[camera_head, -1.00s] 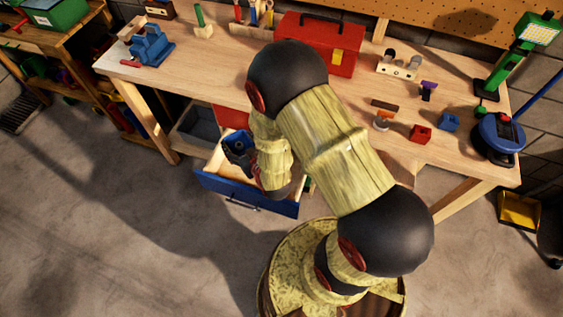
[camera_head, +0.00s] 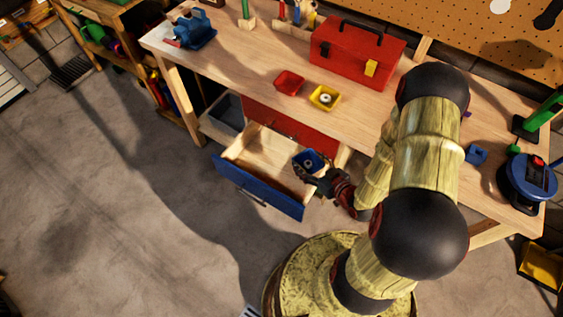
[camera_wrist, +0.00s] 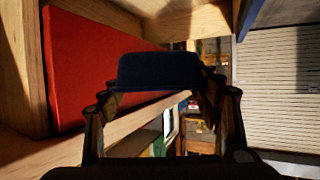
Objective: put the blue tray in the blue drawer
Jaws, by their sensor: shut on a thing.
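The blue tray (camera_head: 308,161) is held in my gripper (camera_head: 310,170) near the right end of the open blue drawer (camera_head: 258,186). A small round grey thing shows in the tray. In the wrist view the tray (camera_wrist: 158,70) sits between the fingers of my gripper (camera_wrist: 160,88), which are shut on it. The drawer is pulled out below the workbench, with a blue front and pale wooden inside. The part of the drawer behind the tray and gripper is hidden. I cannot tell the tray's exact height over the drawer.
A red tray (camera_head: 289,83) and a yellow tray (camera_head: 325,97) stand on the workbench (camera_head: 255,63). A red toolbox (camera_head: 357,54) stands behind them. A red panel (camera_head: 290,125) lies behind the drawer. A grey bin (camera_head: 226,114) is left of it. Floor before the drawer is clear.

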